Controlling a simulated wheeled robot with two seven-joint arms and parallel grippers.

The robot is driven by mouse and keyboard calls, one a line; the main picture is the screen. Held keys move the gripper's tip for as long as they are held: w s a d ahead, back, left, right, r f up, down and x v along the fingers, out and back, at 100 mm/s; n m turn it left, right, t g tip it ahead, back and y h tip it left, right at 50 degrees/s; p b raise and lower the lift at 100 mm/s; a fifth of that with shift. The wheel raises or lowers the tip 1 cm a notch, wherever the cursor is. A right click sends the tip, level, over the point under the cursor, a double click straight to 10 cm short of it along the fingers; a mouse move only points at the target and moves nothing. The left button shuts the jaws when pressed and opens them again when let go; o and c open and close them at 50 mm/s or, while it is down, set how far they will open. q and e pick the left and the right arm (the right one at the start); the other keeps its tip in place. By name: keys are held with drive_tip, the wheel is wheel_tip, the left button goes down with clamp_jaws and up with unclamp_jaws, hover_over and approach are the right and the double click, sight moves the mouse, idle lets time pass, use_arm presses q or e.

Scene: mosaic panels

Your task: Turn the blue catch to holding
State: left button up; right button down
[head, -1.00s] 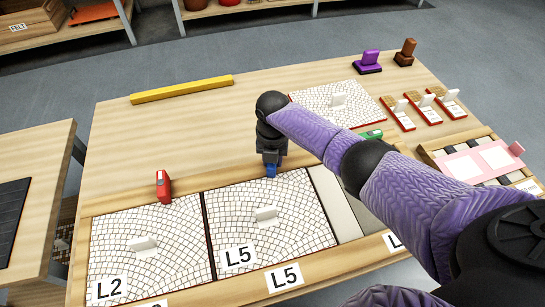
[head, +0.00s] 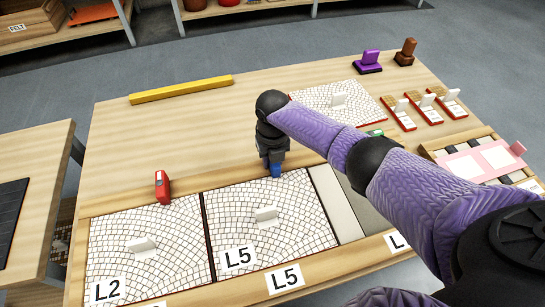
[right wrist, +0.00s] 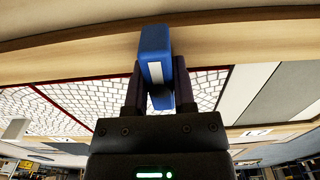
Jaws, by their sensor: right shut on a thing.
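The blue catch (head: 276,171) sits at the back rail of the frame, behind the panel marked L5 (head: 300,205). In the right wrist view the blue catch (right wrist: 155,52) shows a white stripe and stands between my fingers. My right gripper (head: 273,160) points down from above and is shut on the blue catch; in the right wrist view its two fingers (right wrist: 157,88) lie on either side of it. The arm and gripper hide part of the catch in the head view. My left gripper is not in view.
A red catch (head: 162,187) stands behind the L2 panel (head: 120,232). A green catch (head: 374,133) is partly behind my right arm. A loose mosaic panel (head: 325,98) lies behind it. A yellow bar (head: 181,89) lies at the back left, with bare wood in front.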

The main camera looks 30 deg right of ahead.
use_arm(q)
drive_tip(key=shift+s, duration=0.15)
use_arm(e)
drive_tip(key=shift+c, duration=2.2)
unclamp_jaws()
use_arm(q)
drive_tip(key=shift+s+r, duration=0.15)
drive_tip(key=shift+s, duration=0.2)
use_arm(e)
wheel_tip(320, 180, up, 9)
drive_tip(key=p, duration=0.5)
drive_tip(key=shift+r, duration=0.1)
drive_tip(key=shift+r+p, duration=0.45)
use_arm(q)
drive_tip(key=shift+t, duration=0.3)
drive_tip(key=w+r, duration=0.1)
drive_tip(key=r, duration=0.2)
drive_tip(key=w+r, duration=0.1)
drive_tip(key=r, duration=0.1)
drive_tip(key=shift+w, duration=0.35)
use_arm(e)
drive_tip(key=shift+f, duration=0.1)
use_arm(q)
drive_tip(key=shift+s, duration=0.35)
